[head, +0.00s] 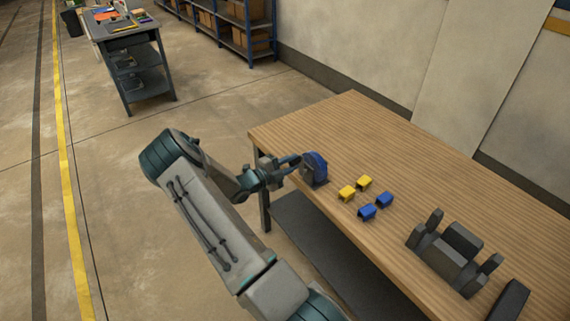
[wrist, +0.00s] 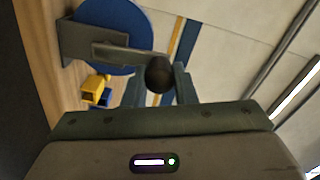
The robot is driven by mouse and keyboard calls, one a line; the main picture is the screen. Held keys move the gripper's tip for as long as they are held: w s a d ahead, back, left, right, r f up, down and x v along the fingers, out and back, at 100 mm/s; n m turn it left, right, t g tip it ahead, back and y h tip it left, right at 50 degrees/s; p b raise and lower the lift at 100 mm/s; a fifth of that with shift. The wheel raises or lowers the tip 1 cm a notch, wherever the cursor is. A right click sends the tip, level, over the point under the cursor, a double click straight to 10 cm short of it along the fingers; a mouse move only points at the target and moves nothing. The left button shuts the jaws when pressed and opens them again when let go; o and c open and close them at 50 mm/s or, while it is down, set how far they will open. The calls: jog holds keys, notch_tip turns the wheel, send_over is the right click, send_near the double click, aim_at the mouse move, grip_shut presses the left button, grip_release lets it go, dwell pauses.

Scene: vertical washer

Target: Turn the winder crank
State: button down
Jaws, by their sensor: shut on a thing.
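The winder (head: 315,168) is a blue disc on a dark stand near the left front edge of the wooden table. In the wrist view its blue disc (wrist: 112,30) fills the upper left, with a dark grey crank arm (wrist: 115,52) across it and a round black knob (wrist: 159,75) at the arm's end. My gripper (head: 294,163) reaches the winder from the left in the head view. In the wrist view my gripper (wrist: 160,88) has a finger on each side of the knob and is shut on it. The fingers' contact with the knob is partly hidden.
Two yellow blocks (head: 347,193) and two blue blocks (head: 367,212) lie on the table (head: 440,180) right of the winder. A dark grey fixture (head: 447,256) with upright posts stands farther right. The back of the table is clear.

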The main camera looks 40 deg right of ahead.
dwell(0.3)
jog(key=c, duration=1.2)
grip_release()
jog(key=a+b, duration=0.1)
jog(key=a, duration=0.3)
jog(key=a+b, duration=0.1)
jog(key=a, duration=0.4)
jog(key=a+b, duration=0.1)
jog(key=a, duration=0.4)
jog(key=shift+w, duration=0.4)
